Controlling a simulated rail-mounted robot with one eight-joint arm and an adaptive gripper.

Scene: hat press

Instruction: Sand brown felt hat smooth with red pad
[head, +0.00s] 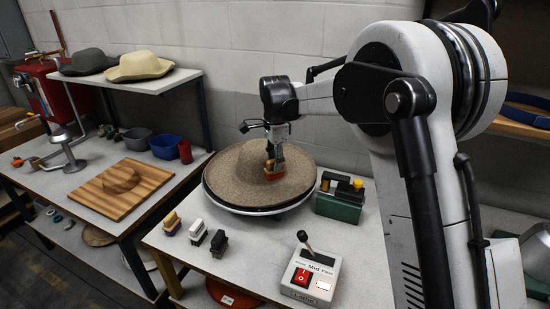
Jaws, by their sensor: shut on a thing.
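The brown felt hat (230,180) lies on a round turntable (213,203) on the workbench, its wide brim spread flat. My gripper (275,160) is above the hat's right part and is shut on the red pad (273,174), which has a wooden-coloured upper part. The pad is low over the hat and appears to touch it; the exact contact is hard to tell. My gripper and the pad hide a small part of the hat.
A control box (310,275) with a lever and red switch stands at the front. Several brushes or pads, including a white one (197,232), stand left of it. A green box (340,200) is right of the hat. A wooden board (125,190) lies on the left table.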

